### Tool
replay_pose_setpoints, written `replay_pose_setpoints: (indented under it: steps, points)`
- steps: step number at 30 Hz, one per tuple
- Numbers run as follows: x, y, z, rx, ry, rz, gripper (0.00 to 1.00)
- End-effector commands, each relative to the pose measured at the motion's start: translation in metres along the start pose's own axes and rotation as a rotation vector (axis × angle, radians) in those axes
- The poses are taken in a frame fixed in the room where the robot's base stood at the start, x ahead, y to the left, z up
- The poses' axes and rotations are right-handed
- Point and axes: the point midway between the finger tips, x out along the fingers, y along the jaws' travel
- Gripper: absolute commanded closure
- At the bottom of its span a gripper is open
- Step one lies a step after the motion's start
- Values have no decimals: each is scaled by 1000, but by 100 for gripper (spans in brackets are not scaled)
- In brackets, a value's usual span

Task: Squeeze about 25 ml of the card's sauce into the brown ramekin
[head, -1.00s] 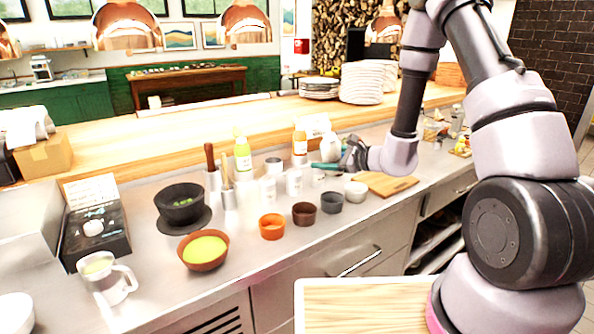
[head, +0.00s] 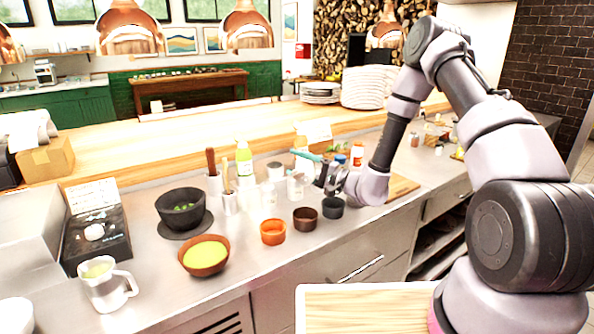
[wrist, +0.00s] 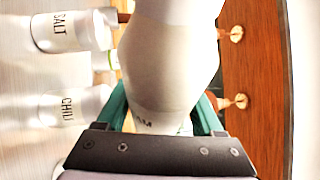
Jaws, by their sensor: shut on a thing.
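The brown ramekin (head: 305,218) stands on the steel counter between an orange ramekin (head: 273,231) and a dark grey ramekin (head: 332,207). My gripper (head: 312,164) is above the counter, behind the brown and grey ramekins. In the wrist view, its teal fingers (wrist: 165,118) are shut around a pale, wide-bodied container (wrist: 170,60). Part of a dark-lettered label shows low on it, but I cannot read the whole word. In the head view, the held container is hard to tell from the pale items behind it. A white card (head: 316,131) stands at the back; its text is unreadable.
Shakers marked SALT (wrist: 68,30) and CHILI (wrist: 72,106) stand close beside the held container. A yellow-green bottle (head: 244,163) and a red-labelled bottle (head: 357,155) stand farther back. A terracotta bowl (head: 204,257) and black mortar (head: 181,210) are left. Counter in front is clear.

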Motion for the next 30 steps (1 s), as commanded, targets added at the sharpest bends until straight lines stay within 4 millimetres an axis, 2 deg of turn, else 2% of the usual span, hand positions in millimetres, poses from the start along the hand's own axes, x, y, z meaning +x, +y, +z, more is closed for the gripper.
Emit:
replay_pose_setpoints:
  steps: [5,15,30]
  points:
    - [2,-13,-1,-245,-48,-105,60]
    - [-12,-31,38,-742,-147,-311,60]
    - [-18,-40,62,-1021,-208,-426,60]
